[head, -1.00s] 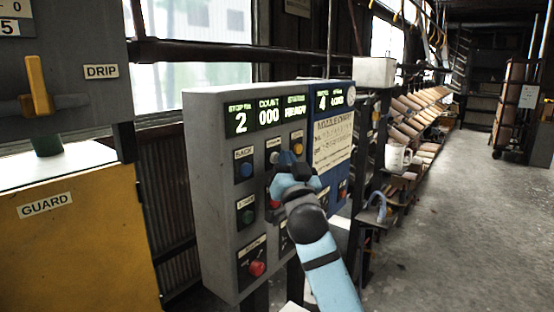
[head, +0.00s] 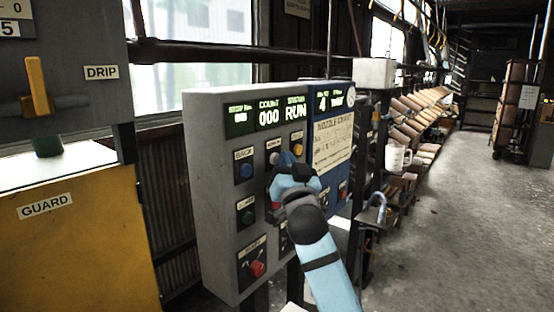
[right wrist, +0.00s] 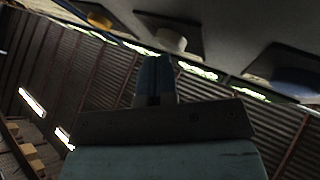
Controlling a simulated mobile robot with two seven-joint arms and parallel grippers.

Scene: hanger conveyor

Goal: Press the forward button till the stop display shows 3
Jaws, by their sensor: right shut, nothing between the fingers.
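The grey control panel (head: 217,200) stands in front of me. Its stop display (head: 240,119) shows small characters that I cannot read surely. The count display (head: 269,115) reads 000 and the status display (head: 295,111) reads RUN. The white button (head: 274,157), likely the forward one, has a label too small to read and sits between the blue back button (head: 246,170) and a yellow button (head: 297,150). My right gripper (head: 286,158) is shut and empty beside the white button. In the right wrist view its fingertips (right wrist: 154,68) point at the white button (right wrist: 170,40); contact is unclear.
A blue panel (head: 333,145) with a nozzle chart adjoins on the right. A red knob (head: 257,268) and a green button (head: 247,217) sit lower. A yellow guard cabinet (head: 80,250) stands left.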

